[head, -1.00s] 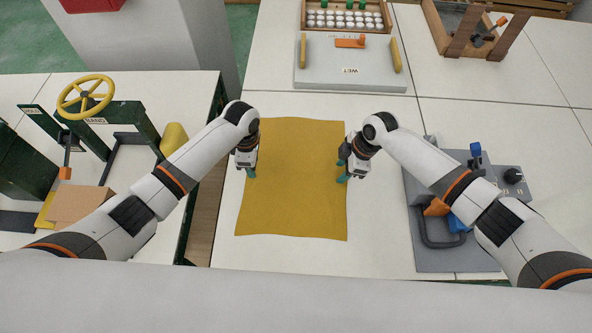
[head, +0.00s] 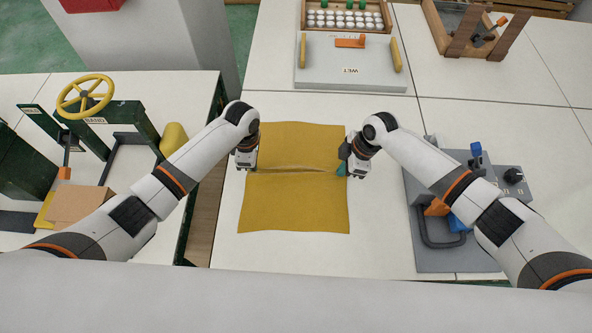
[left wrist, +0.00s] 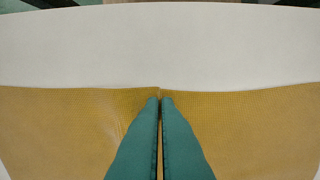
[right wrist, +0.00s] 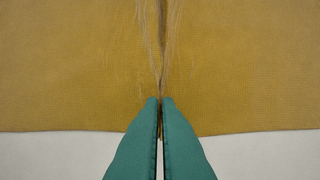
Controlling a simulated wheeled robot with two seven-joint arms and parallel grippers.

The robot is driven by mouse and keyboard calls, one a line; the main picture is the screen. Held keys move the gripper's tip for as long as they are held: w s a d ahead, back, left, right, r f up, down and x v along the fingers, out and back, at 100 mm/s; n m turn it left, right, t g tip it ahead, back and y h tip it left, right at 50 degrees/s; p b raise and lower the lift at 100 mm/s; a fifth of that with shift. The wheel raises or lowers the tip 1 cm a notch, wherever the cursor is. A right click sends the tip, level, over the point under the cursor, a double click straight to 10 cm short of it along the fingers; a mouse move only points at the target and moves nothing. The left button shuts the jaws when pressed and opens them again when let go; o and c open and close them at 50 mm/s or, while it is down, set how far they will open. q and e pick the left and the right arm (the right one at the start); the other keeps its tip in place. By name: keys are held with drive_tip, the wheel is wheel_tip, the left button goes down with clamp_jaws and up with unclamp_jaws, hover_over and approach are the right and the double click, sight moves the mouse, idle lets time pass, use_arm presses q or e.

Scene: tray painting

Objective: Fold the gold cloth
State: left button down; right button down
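The gold cloth (head: 295,207) lies on the white table between my two arms, with a raised crease running across its middle from one side edge to the other. My left gripper (head: 249,168) is at the cloth's left edge, at one end of the crease. In the left wrist view its teal fingers (left wrist: 160,100) are together on the cloth's edge. My right gripper (head: 343,170) is at the right edge, at the other end. In the right wrist view its fingers (right wrist: 160,100) are together on the gathered crease. The cloth's halves lie flat beyond and before the crease.
A grey board marked WET (head: 350,78) lies beyond the cloth, with a tray of white pieces (head: 345,18) behind it. A grey fixture with a handle (head: 430,215) stands to the right. A green machine with a yellow wheel (head: 85,97) is on the left table.

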use_arm(q)
drive_tip(key=shift+r, duration=0.1)
use_arm(e)
drive_tip(key=shift+r, duration=0.1)
